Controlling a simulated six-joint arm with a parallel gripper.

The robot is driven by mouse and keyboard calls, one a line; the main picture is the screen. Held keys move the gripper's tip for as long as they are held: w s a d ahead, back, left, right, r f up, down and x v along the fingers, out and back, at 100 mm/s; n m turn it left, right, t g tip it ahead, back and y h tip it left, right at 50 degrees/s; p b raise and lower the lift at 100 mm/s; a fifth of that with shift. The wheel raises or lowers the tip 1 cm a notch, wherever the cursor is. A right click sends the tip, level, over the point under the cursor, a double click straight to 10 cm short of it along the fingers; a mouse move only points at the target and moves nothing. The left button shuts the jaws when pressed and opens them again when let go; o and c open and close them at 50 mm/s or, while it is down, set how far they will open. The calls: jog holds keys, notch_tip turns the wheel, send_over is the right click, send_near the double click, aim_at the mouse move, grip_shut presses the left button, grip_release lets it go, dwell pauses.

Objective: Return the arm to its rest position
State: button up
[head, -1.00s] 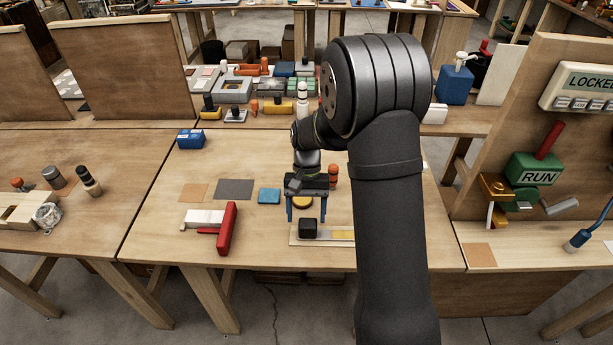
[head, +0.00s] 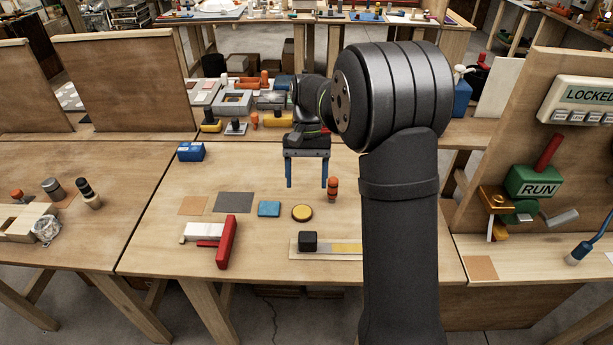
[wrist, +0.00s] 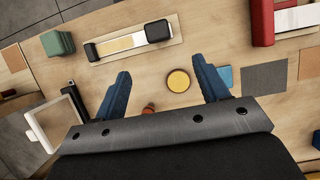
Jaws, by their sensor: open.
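My gripper (head: 306,172) has two blue fingers spread wide apart. Nothing is between them. In the head view it hangs above the middle workbench (head: 160,240), behind a round yellow disc (head: 302,212). In the wrist view the fingers of my gripper (wrist: 163,88) point down toward the bench, and the yellow disc (wrist: 178,81) lies on the wood beyond and between them. A small orange cylinder (head: 333,188) stands close to the right finger in the head view; in the wrist view the orange cylinder (wrist: 149,110) is partly hidden by my gripper's mount.
A black block (head: 308,242) sits on a strip with a yellow band. A red-and-white piece (head: 226,242), a blue pad (head: 269,209) and a blue box (head: 191,151) lie leftward. Crowded parts fill the back bench. A panel with a green RUN box (head: 535,182) stands at right.

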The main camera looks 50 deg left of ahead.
jog(key=shift+f, duration=0.15)
jog(key=x, duration=1.7)
jog(key=shift+d+f, duration=0.15)
jog(key=o, duration=0.7)
notch_tip(320, 180, up, 35)
jog(key=n+t+y, duration=0.3)
jog(key=n, duration=1.5)
send_over(307, 234)
jog(key=f, duration=0.9)
jog(key=shift+d+f, duration=0.25)
jog(key=shift+d, duration=0.1)
jog(key=shift+r, duration=0.1)
